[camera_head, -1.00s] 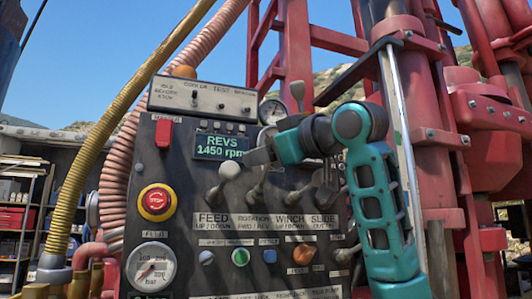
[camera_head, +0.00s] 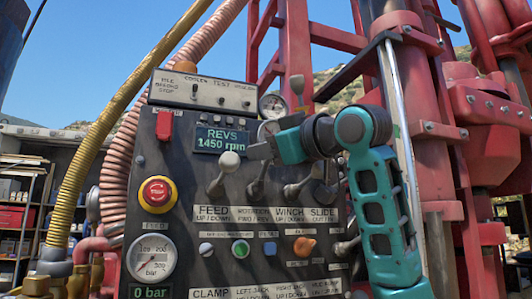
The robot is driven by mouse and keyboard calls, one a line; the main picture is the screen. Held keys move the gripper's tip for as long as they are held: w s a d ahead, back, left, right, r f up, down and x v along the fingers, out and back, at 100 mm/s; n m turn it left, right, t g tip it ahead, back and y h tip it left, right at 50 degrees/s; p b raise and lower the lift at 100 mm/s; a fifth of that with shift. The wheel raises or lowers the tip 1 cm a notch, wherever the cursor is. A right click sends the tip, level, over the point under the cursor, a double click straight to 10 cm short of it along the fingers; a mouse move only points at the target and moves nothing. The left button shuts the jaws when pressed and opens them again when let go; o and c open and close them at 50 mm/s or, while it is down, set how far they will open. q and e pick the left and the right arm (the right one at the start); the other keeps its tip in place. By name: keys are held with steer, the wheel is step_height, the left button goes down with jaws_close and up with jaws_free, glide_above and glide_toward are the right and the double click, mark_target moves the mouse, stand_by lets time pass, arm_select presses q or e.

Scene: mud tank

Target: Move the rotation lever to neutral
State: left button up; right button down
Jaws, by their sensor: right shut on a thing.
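The control panel (camera_head: 150,225) has a row of levers above the labels FEED, ROTATION, WINCH and SLIDE. The rotation lever (camera_head: 257,186) stands above its FWD/REV label (camera_head: 255,214). Its dark stem shows; its top is hidden behind my right gripper. My right gripper (camera_head: 262,151) comes in from the right, shut on the top of the rotation lever. The feed lever (camera_head: 229,161), with a pale round knob, stands just left of the fingers. My left gripper is not in view.
The winch lever (camera_head: 291,189) and slide lever (camera_head: 325,192) stand close on the right, under my wrist. The display (camera_head: 222,139) reads REVS 1450 rpm. A red stop button (camera_head: 157,193) and a gauge (camera_head: 152,257) are at left. Red rig columns (camera_head: 425,130) rise behind my arm.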

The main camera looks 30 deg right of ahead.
steer(key=f+t+b, duration=0.1)
steer(key=s+f+n+t+b, duration=0.1)
steer(key=b, duration=0.1)
steer(key=shift+s+a+f+y, duration=0.1)
steer(key=shift+a+f+y, duration=0.05)
steer(key=shift+f+y, duration=0.2)
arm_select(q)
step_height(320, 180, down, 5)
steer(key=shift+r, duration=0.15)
arm_select(e)
steer(key=shift+s+a+f+y, duration=0.1)
steer(key=shift+s+f+y, duration=0.15)
steer(key=shift+f, duration=0.15)
steer(key=c, duration=0.8)
jaws_free()
steer(key=shift+t, duration=0.3)
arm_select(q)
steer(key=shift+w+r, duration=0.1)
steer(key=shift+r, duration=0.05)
arm_select(e)
steer(key=shift+s, duration=0.1)
arm_select(q)
steer(key=b, duration=0.1)
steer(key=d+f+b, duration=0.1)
steer(key=b, duration=0.1)
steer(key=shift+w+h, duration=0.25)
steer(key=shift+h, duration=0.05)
arm_select(e)
steer(key=v, duration=1.2)
steer(key=shift+s, duration=0.4)
